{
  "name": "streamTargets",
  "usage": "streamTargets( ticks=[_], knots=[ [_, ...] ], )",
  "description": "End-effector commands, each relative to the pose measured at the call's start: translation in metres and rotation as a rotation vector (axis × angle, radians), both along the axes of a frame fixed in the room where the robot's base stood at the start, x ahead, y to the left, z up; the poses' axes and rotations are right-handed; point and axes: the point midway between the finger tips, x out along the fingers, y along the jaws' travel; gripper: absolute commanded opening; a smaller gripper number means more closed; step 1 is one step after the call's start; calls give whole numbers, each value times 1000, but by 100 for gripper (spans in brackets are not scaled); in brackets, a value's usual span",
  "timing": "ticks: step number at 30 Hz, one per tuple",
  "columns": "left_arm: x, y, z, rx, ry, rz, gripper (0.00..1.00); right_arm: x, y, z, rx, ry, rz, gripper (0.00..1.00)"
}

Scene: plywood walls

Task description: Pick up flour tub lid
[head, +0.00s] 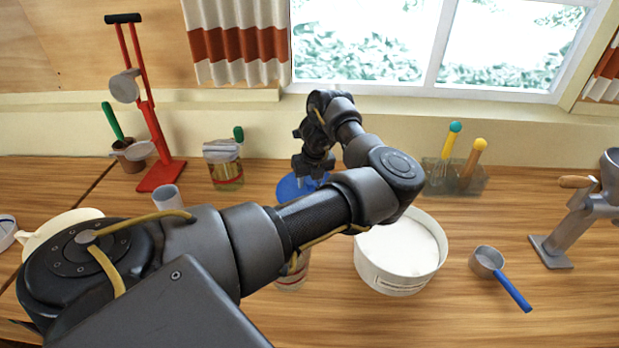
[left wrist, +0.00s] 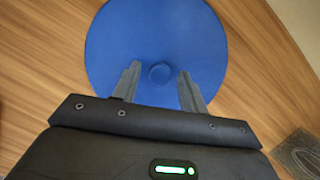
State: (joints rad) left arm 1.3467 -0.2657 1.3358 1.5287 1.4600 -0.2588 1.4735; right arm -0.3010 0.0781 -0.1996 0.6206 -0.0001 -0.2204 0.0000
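The flour tub lid (head: 289,188) is a flat blue disc lying on the wooden counter behind the tub. In the left wrist view the lid (left wrist: 157,30) shows a small round knob (left wrist: 159,72) at its middle. My left gripper (head: 313,182) points down over the lid; in the left wrist view its open fingers (left wrist: 156,82) stand on either side of the knob, with gaps to both. Whether the fingertips touch the lid I cannot tell. The white flour tub (head: 401,285) stands uncovered, full of white flour. My left arm hides part of the lid and tub. My right gripper is not in view.
A blue-handled scoop (head: 487,262) lies right of the tub, near a grey hand mill (head: 567,232). A utensil holder (head: 455,178) stands at the back.

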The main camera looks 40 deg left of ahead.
Motion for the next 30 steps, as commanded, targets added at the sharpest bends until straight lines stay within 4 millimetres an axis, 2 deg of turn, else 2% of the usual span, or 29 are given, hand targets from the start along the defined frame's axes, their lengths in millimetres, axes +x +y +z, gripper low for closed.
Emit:
streamTargets(
  ticks=[1,9,17,22,26,30],
  knots=[
    [0,0,0,0,0,0,36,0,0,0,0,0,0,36],
    [0,0,0,0,0,0,1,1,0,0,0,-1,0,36],
    [0,0,2,0,-2,1,1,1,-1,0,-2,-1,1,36],
    [1,0,13,0,-4,2,1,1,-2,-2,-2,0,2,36],
    [1,0,36,0,-7,2,1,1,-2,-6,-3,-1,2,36],
    [2,0,75,-2,-10,2,1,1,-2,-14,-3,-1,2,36]
  ],
)
